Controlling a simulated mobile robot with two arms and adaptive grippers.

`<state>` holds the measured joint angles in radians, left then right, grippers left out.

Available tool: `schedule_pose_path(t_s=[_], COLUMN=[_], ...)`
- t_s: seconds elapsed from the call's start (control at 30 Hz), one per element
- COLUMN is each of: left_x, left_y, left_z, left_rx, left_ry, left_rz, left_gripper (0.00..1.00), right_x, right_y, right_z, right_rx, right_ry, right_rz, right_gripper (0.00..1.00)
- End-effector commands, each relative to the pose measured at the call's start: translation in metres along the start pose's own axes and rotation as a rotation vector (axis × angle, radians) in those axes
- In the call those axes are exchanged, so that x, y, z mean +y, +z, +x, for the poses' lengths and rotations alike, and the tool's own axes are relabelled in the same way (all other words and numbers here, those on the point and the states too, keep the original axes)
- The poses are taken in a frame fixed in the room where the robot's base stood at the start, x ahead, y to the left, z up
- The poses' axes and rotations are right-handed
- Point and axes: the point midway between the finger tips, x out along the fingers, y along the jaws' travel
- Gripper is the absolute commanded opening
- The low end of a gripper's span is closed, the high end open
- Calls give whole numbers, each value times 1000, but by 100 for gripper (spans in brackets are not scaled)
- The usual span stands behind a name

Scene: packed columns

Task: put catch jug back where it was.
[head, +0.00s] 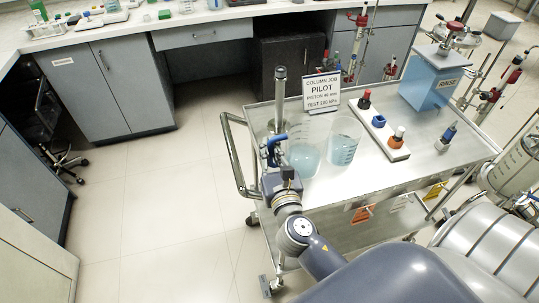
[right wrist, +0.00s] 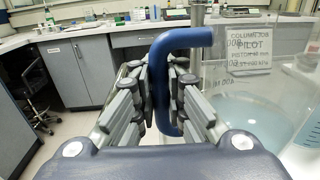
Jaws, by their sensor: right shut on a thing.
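The catch jug (head: 304,157) is a clear vessel with pale blue liquid, at the left end of the steel cart top (head: 385,170). Its blue handle (right wrist: 188,38) stands upright between the fingers of my right gripper (right wrist: 163,100) in the right wrist view. In the head view the right gripper (head: 274,164) is at the jug's left side, shut on the handle. The jug looks upright; I cannot tell whether its base touches the cart. Its clear wall (right wrist: 245,105) fills the right of the wrist view. My left gripper is not in view.
A second clear beaker (head: 344,142) stands close right of the jug. A metal column (head: 281,95) and a PILOT sign (head: 322,91) stand behind. A white rack (head: 379,131) with fittings, a blue RINSE box (head: 432,82) and the cart rail (head: 236,160) are near.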

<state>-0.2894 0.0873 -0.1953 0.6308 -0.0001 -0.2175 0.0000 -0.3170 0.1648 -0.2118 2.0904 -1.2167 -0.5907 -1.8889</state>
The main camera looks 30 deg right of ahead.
Motion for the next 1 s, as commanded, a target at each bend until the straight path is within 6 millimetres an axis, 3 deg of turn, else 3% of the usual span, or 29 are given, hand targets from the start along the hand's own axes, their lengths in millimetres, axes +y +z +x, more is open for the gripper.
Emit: schedule_pose_path(t_s=[0.3,0.7,0.73,0.8,1.0], left_x=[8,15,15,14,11], left_y=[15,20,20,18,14], left_z=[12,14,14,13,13], left_rx=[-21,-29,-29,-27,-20], left_ry=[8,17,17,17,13], left_rz=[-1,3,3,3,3], left_gripper=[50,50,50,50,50], right_x=[0,0,0,0,0], right_y=[-34,-38,-39,-39,-38], right_z=[2,2,2,2,2], right_rx=[-1,-2,1,1,1], right_ry=[-1,0,0,0,0], right_rz=[-3,-2,0,0,0], right_gripper=[0,0,13,29,32])
